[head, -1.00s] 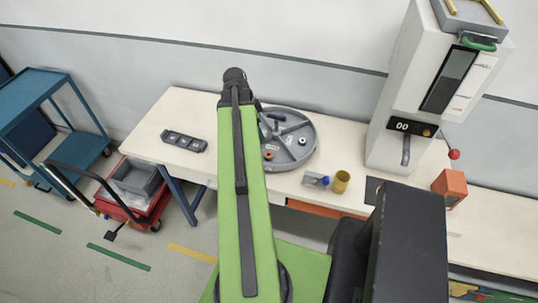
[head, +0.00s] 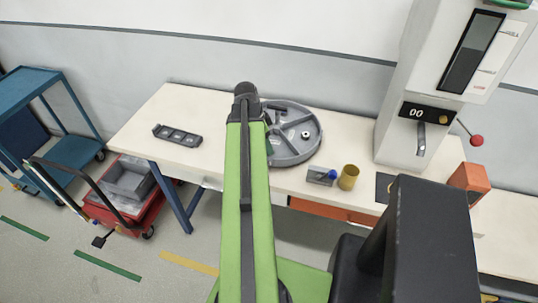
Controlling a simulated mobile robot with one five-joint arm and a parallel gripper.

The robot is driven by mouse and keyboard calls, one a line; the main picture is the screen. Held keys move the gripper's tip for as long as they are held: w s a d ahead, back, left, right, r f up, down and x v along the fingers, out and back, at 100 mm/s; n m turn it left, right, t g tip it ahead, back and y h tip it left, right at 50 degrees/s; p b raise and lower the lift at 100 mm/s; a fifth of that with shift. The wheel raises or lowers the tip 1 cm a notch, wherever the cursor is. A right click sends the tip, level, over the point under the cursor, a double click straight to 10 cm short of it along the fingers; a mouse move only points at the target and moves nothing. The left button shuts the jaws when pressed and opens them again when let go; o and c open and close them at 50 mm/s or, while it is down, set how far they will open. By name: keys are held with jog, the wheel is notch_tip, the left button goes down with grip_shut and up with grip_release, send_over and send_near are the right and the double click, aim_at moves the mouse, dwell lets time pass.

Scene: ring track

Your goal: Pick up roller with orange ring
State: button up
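A round grey tray (head: 298,157) with several compartments lies on the workbench, partly behind my green arm. A small light roller (head: 305,134) with a dark centre sits in its right part. No roller with an orange ring can be made out clearly now; my arm covers the left part of the tray. My arm rises through the middle of the view, its dark upper joint in front of the bench's back edge. My gripper does not show.
The pale workbench (head: 215,165) also bears a dark slotted holder (head: 177,135), a yellow cup (head: 348,177), a small grey block with a blue part (head: 321,176), and an orange box (head: 468,181). A tall white machine (head: 404,146) stands right. A red cart (head: 127,210) stands left.

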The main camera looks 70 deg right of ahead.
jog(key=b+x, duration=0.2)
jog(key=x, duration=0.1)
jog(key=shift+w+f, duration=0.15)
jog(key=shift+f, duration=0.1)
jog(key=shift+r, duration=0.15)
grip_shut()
